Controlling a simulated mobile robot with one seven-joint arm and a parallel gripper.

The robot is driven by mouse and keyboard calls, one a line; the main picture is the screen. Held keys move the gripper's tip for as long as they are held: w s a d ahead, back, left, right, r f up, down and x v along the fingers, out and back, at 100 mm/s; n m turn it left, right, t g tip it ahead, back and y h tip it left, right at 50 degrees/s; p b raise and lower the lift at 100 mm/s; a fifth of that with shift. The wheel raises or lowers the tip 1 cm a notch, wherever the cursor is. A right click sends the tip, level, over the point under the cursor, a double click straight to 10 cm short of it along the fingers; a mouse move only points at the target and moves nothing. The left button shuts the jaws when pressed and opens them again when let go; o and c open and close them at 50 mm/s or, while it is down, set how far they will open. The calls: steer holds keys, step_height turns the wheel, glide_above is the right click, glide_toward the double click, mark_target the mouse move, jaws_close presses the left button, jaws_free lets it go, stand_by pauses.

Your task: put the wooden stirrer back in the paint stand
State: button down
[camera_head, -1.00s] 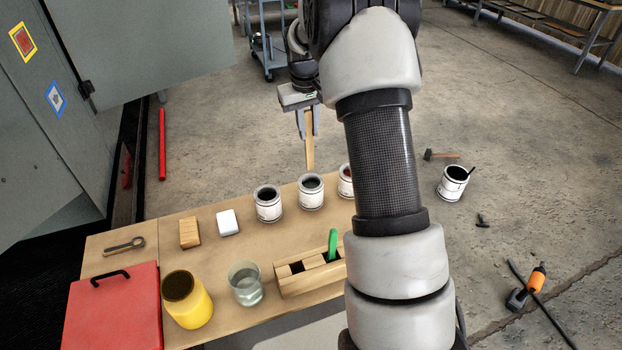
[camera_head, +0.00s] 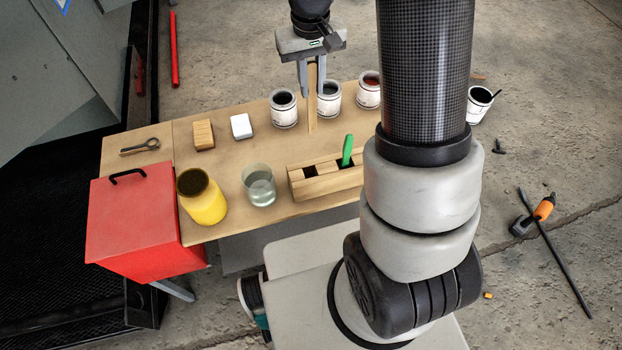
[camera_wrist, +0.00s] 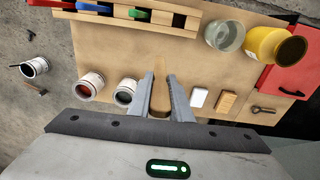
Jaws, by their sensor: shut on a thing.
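My gripper (camera_head: 312,93) is shut on the wooden stirrer (camera_head: 312,112), a flat pale strip held upright, hanging down between the fingers. In the wrist view the stirrer (camera_wrist: 160,72) runs out from between the fingertips of my gripper (camera_wrist: 159,84). The paint stand (camera_head: 327,185) is a wooden block with dark slots on the table, in front of the stirrer in the head view. A green-handled tool (camera_head: 347,150) stands in one slot; the left slot looks empty. In the wrist view the stand (camera_wrist: 158,26) also holds blue and red pieces. My arm hides its right end in the head view.
Paint cans (camera_head: 284,110) stand in a row near the stirrer. A glass jar (camera_head: 259,186) and a yellow jar (camera_head: 203,200) stand left of the stand. A white block (camera_head: 241,126), a wooden block (camera_head: 203,134) and a red box (camera_head: 130,225) are further left.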

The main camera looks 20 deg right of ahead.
steer(key=s+a+f, duration=0.3)
steer(key=s, duration=0.6)
step_height(320, 180, down, 9)
steer(key=b, duration=0.1)
steer(key=shift+w+g, duration=0.2)
steer(key=shift+g, duration=0.1)
steer(key=shift+f+b, duration=0.1)
steer(key=shift+b, duration=0.2)
steer(key=shift+f, duration=0.15)
steer(key=c, duration=1.6)
jaws_free()
